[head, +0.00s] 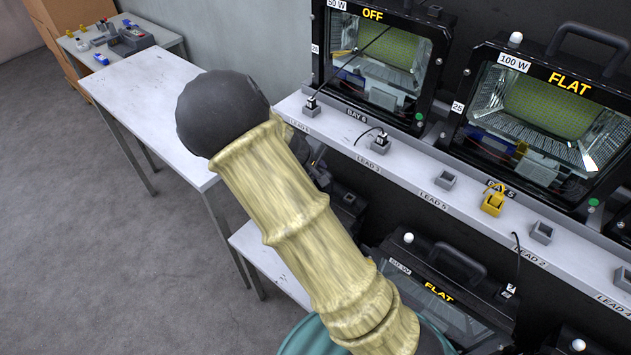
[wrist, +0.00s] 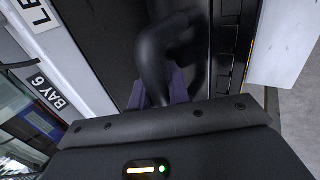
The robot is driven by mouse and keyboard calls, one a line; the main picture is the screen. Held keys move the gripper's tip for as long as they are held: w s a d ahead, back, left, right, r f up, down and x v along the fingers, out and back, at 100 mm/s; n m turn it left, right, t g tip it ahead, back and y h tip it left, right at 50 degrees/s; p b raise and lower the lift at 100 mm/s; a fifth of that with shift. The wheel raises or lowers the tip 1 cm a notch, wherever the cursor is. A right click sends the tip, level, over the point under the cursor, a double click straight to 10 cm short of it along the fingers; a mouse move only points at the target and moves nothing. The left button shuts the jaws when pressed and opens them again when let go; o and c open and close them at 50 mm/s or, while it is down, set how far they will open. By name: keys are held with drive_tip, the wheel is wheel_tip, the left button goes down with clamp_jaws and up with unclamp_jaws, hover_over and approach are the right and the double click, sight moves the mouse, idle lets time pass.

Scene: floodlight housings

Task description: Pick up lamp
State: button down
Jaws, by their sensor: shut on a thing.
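In the wrist view my gripper (wrist: 160,88) is shut on the curved black handle (wrist: 172,50) of a dark lamp (wrist: 215,55). Only part of that lamp's body shows beyond the gripper housing. In the head view my arm covers the gripper and most of the area around it; a dark housing (head: 347,208) partly shows beside the arm, under the shelf edge. I cannot tell whether the held lamp is clear of its support. Other lamps stand in view: an OFF lamp (head: 375,50), a FLAT 100 W lamp (head: 545,115) and a lower FLAT lamp (head: 440,290).
A grey shelf (head: 410,180) with lead labels and small sockets runs below the upper lamps. A yellow plug (head: 493,202) sits on it. A bare white table (head: 155,100) stands left, with a low white surface (head: 268,262) below it. Grey floor (head: 90,260) is open at left.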

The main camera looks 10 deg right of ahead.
wheel_tip(320, 180, up, 10)
idle(0.6)
drive_tip(key=shift+w+r, duration=0.1)
drive_tip(key=shift+r, duration=0.1)
idle(0.3)
